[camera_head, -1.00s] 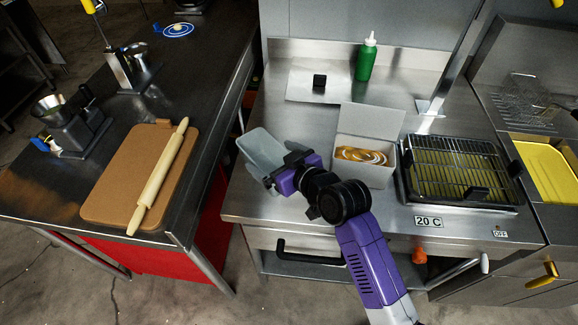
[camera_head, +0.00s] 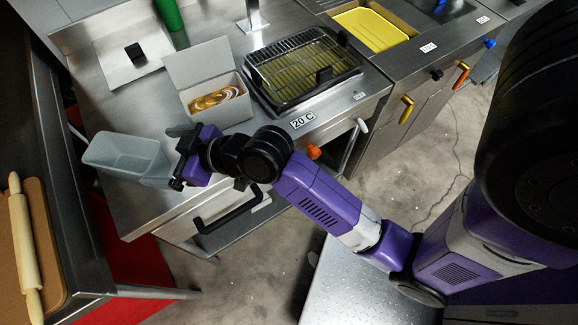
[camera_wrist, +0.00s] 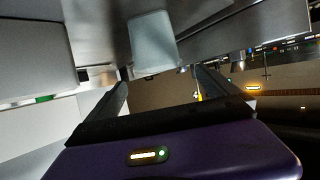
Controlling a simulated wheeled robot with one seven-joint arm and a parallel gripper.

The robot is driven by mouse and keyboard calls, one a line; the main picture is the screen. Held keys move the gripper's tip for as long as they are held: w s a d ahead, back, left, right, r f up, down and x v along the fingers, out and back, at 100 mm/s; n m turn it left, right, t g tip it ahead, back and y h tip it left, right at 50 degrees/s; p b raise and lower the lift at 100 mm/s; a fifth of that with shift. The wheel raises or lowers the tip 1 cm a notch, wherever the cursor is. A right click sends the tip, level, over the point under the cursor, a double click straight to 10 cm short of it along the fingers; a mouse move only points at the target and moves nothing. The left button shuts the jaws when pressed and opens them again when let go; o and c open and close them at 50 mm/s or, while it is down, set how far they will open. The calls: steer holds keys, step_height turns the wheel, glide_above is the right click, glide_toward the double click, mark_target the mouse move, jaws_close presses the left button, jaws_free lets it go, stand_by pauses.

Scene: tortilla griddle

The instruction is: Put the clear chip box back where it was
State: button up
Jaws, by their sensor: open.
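The clear chip box (camera_head: 125,154), a translucent greyish open-topped tub, is at the left edge of the steel counter (camera_head: 135,205). My gripper (camera_head: 163,157) is open, just right of the box, its fingers pointing toward it. In the wrist view the box (camera_wrist: 153,42) shows beyond and between the spread fingertips (camera_wrist: 160,72). I cannot tell whether a finger touches it. The box's underside is hidden.
A grey carton (camera_head: 220,108) with ring-shaped items stands behind my gripper. A wire rack over a tray (camera_head: 303,68) is to its right. A green bottle (camera_head: 169,14) and a black block (camera_head: 134,52) are at the back. A rolling pin (camera_head: 24,240) lies on the left table.

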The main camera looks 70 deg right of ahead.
steer(key=s+f+m+h, duration=0.2)
steer(key=s+f, duration=0.2)
steer(key=s, duration=1.2)
steer(key=s+a+r, duration=0.1)
steer(key=s+r, duration=0.2)
steer(key=s, duration=0.4)
steer(key=s+r+t, duration=0.1)
steer(key=s+r, duration=0.2)
steer(key=s, duration=0.5)
steer(key=shift+a+n, duration=0.3)
steer(key=shift+a, duration=0.05)
steer(key=shift+s, duration=0.1)
steer(key=shift+f+b, duration=0.3)
steer(key=shift+b, duration=0.1)
steer(key=shift+c, duration=0.2)
